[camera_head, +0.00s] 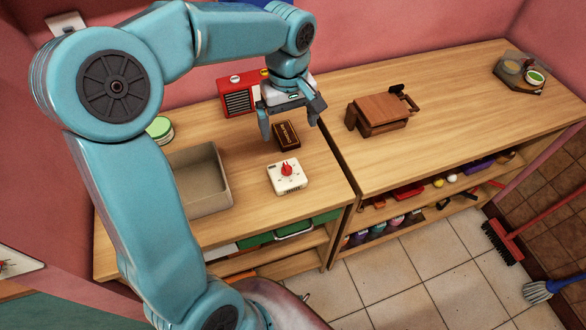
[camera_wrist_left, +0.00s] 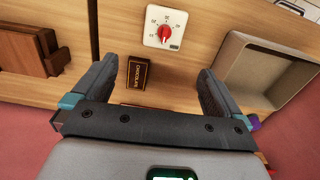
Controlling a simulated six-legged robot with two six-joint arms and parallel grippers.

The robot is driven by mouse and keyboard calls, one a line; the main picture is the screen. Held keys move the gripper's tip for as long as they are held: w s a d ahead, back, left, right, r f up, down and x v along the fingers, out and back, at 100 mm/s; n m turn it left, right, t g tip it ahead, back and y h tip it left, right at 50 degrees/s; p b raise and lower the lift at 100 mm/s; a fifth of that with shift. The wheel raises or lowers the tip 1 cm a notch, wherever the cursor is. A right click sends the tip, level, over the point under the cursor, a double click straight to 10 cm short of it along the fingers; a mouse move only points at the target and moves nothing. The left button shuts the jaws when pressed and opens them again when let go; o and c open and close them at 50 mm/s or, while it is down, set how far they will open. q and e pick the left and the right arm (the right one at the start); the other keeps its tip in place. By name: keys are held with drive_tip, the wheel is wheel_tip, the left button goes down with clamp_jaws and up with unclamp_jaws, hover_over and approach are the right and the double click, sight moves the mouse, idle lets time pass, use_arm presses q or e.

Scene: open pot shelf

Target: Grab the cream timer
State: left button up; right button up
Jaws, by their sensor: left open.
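The cream timer (camera_head: 288,176), a square box with a red knob, lies on the wooden counter near its front edge. In the left wrist view the timer (camera_wrist_left: 165,27) shows beyond the fingers, near the top edge. My left gripper (camera_head: 292,127) is open and empty, above the counter and behind the timer. A small dark brown chocolate box (camera_head: 287,136) lies below the gripper, between it and the timer; it also shows between the fingers in the left wrist view (camera_wrist_left: 137,72). My right gripper is not in view.
A beige open bin (camera_head: 204,183) stands left of the timer. A red radio-like box (camera_head: 239,97) is at the back by the wall. A brown wooden box (camera_head: 381,112) stands to the right. The counter right of the timer is clear.

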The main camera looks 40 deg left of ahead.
use_arm(q)
approach(287, 166)
drive_tip(key=f, duration=0.5)
drive_tip(key=shift+w+a+f, duration=0.15)
drive_tip(key=shift+w, duration=0.05)
drive_tip(key=shift+s+f, duration=0.2)
drive_tip(key=shift+f, duration=0.25)
wheel_tip(287, 166, down, 5)
drive_tip(key=shift+w+r+p, duration=0.1)
drive_tip(key=shift+r+p, duration=0.05)
drive_tip(key=shift+p, duration=0.3)
drive_tip(key=shift+r, duration=0.1)
drive_tip(key=shift+s, duration=0.2)
drive_tip(key=shift+c, duration=0.9)
drive_tip(key=shift+w, duration=0.1)
drive_tip(key=c, duration=0.7)
